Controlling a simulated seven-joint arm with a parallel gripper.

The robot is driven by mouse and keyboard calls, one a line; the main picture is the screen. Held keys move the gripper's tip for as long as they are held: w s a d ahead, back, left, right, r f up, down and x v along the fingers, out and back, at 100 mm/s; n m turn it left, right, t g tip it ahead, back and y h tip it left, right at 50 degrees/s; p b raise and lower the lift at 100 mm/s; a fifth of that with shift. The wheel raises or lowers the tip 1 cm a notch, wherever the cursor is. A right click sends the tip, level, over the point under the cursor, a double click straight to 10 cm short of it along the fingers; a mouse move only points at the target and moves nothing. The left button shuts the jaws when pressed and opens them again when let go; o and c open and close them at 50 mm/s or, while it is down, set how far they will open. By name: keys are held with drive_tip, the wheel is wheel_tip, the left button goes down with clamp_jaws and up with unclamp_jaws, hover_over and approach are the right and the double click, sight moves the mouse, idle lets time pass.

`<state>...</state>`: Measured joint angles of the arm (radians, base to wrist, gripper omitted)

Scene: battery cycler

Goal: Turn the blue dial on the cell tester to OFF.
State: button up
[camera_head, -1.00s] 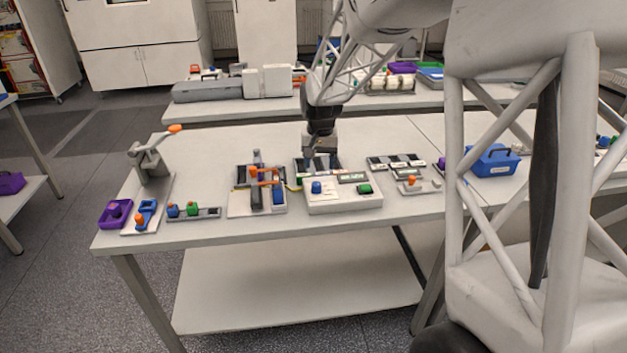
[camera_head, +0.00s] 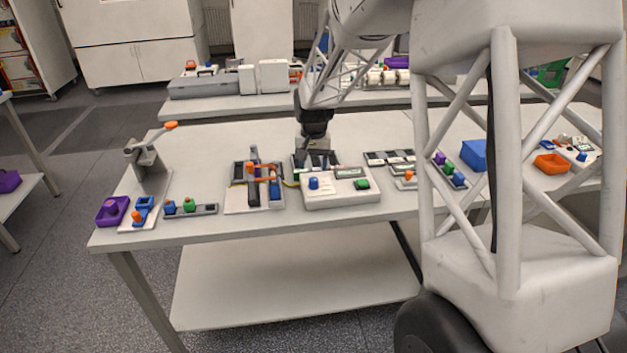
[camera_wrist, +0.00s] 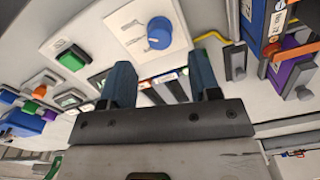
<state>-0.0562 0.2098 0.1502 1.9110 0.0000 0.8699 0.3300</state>
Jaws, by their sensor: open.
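The cell tester (camera_head: 341,199) is a white box on the table with a blue dial (camera_head: 314,183) on its left and a green control (camera_head: 362,184) on its right. In the wrist view the blue dial (camera_wrist: 159,33) sits on a pale square plate with small markings too blurred to read. My gripper (camera_head: 316,158) is behind the tester in the head view, pointing down. In the wrist view my gripper (camera_wrist: 163,85) is open, its two fingers apart with nothing held. The dial is beyond the fingertips and apart from them.
A fixture with orange and blue parts (camera_head: 236,203) stands left of the tester, joined by a yellow cable. Dark cell trays (camera_head: 388,158) lie to the right. A toggle clamp (camera_head: 148,157) stands at far left. Bare table lies in front of the tester.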

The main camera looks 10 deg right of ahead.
sight(313, 179)
drive_tip(key=shift+f, duration=3.15)
drive_tip(key=c, duration=0.9)
